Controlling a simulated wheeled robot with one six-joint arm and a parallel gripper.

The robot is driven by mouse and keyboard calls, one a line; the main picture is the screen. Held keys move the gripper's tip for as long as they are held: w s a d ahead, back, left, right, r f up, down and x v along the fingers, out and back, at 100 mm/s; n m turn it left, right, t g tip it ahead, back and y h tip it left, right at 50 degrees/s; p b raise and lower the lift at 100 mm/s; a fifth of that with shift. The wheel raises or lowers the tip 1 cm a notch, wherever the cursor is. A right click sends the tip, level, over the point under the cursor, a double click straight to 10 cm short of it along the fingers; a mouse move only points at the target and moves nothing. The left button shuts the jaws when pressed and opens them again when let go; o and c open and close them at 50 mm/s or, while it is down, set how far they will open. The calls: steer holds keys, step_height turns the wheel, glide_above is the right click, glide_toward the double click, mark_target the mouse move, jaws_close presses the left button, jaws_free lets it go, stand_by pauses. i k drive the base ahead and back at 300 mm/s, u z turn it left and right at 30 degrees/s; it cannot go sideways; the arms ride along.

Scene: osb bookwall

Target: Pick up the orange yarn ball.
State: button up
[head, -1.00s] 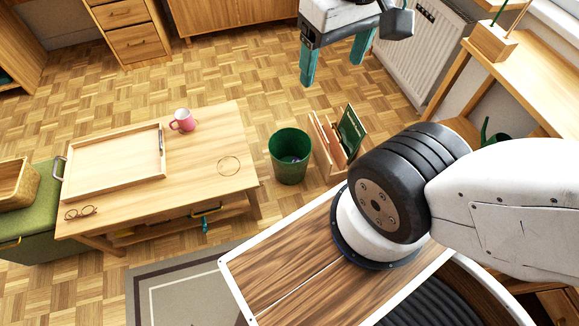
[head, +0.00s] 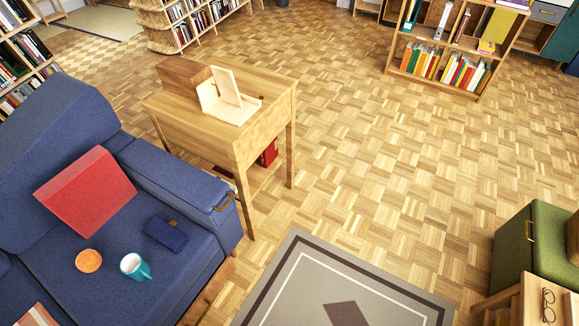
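A small round orange thing (head: 88,260), which looks like the orange yarn ball, lies on the seat of the blue sofa (head: 170,185) at the lower left of the head view. It is small in the picture, so its strands are not clear. A white and teal mug (head: 135,266) stands close to its right. My gripper is not in the head view now.
A dark blue case (head: 166,235) and a red cushion (head: 86,191) are also on the sofa. A wooden side table (head: 232,138) stands beside its armrest. A grey rug (head: 340,290) lies in front. The parquet floor (head: 380,170) in the middle is clear.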

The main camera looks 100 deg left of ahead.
mark_target(89, 259)
steer(key=z, duration=4.1)
steer(key=k, duration=1.8)
steer(key=z, duration=1.05)
